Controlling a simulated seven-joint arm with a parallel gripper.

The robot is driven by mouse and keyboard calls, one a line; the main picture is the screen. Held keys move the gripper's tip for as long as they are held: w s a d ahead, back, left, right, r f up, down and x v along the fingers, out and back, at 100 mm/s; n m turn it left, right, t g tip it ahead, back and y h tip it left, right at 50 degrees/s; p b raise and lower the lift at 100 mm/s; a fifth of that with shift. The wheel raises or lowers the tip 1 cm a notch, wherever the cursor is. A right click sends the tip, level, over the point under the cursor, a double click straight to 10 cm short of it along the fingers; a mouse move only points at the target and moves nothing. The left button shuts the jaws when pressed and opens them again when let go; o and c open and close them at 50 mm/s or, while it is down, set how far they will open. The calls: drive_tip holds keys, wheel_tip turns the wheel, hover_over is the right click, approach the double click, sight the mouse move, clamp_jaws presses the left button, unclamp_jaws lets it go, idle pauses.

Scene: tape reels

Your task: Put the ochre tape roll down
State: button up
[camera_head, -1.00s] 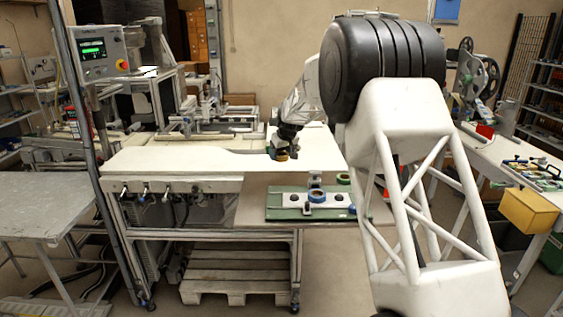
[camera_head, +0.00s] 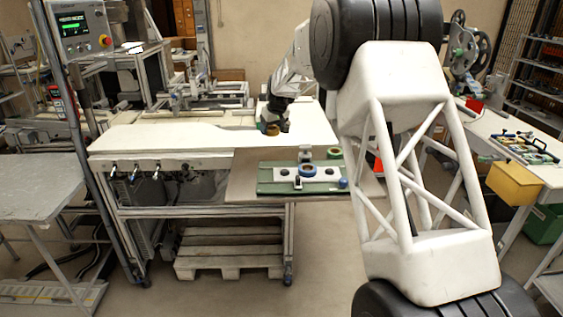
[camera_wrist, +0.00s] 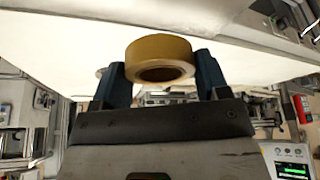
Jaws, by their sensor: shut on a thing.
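The ochre tape roll (camera_wrist: 160,52) is in my gripper, between its two blue fingers (camera_wrist: 160,85), in the wrist view. In the head view the ochre roll (camera_head: 272,129) shows small at the end of my arm, beside my gripper (camera_head: 268,124), over the white worktop (camera_head: 150,139). The worktop also fills the background behind the roll in the wrist view (camera_wrist: 60,38). I cannot tell whether the roll touches the worktop.
A green board (camera_head: 270,187) with a white fixture and a blue ring (camera_head: 307,170) lies in front of the worktop. A green ring (camera_head: 334,152) is near its back right. The worktop's left part is clear. A control panel (camera_head: 76,27) stands at far left.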

drive_tip(key=s+d, duration=0.3)
drive_tip(key=s, duration=1.3)
drive_tip(key=s+d, duration=0.3)
drive_tip(key=s, duration=1.3)
drive_tip(key=shift+s+d+f, duration=0.25)
drive_tip(key=shift+d+f, duration=0.1)
drive_tip(key=shift+w, duration=0.1)
hover_over(286, 171)
drive_tip(key=shift+w+f, duration=0.15)
drive_tip(key=shift+f, duration=0.6)
drive_tip(key=shift+f, duration=0.1)
drive_tip(key=shift+f, duration=1.65)
drive_tip(key=shift+f, duration=0.6)
drive_tip(key=o, duration=0.6)
drive_tip(key=shift+o, duration=0.2)
